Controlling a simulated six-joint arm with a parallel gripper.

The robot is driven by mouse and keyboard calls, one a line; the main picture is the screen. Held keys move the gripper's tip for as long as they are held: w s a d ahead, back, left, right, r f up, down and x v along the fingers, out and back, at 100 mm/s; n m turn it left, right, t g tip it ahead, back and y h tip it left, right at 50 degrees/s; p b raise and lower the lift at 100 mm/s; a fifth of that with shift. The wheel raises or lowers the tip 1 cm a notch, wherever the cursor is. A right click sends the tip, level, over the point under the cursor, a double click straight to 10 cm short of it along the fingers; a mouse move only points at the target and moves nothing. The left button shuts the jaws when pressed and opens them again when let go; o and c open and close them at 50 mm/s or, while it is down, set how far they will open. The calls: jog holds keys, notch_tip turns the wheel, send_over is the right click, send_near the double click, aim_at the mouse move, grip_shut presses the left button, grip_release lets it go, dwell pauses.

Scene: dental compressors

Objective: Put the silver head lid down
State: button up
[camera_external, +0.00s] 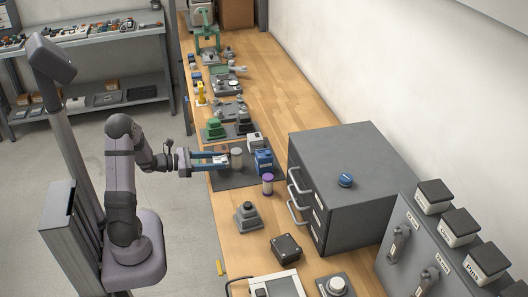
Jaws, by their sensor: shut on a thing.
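My gripper (228,160) reaches right from the arm over the edge of the wooden bench, its two blue fingers level above the dark mat. It is shut on a small silver-grey piece, which I take to be the silver head lid (237,155), at the fingertips. The piece is small in this view, and the fingers partly hide it. I cannot tell whether it touches anything below it.
A blue block (264,162) and a white-grey block (254,141) stand close right of the fingertips. A purple-capped jar (267,184) is nearer. A grey drawer cabinet (345,185) stands to the right. Green and grey fixtures (214,129) stand behind.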

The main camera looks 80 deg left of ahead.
jog(key=shift+f, duration=1.35)
jog(key=shift+f, duration=0.2)
jog(key=o, duration=1.2)
jog(key=shift+c, duration=0.2)
jog(key=shift+r, duration=0.15)
jog(key=shift+s, duration=0.15)
jog(key=shift+o, duration=0.4)
jog(key=s+r+b, duration=0.1)
jog(key=s, duration=1)
jog(key=shift+s+r, duration=0.3)
jog(key=shift+r, duration=0.1)
